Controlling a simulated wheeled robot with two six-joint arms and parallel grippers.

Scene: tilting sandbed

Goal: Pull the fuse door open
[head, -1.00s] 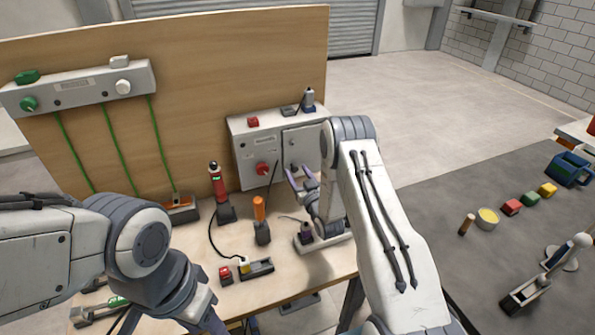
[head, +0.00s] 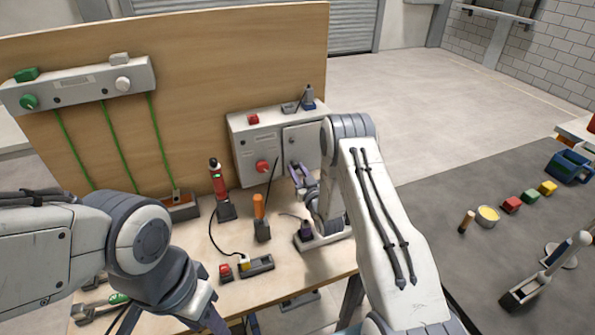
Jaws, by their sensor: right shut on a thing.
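The fuse door (head: 305,140) is a grey panel on the right half of a grey box (head: 245,150) against the wooden backboard. It looks closed or nearly so, and my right arm covers its right edge. My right gripper (head: 294,168) is at the lower left part of the door. Its purple-grey fingers are together, shut on what appears to be the door's handle, which the fingers hide. My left gripper (head: 208,318) is low at the bottom edge, pointing down and away from the box. Its fingertips are not clear.
A red knob (head: 263,166) is on the box beside the door. A red-and-black tool (head: 217,185) and an orange-handled tool (head: 259,210) stand on the bench in front. A small-base device (head: 306,232) sits below my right gripper. Bench space between is limited.

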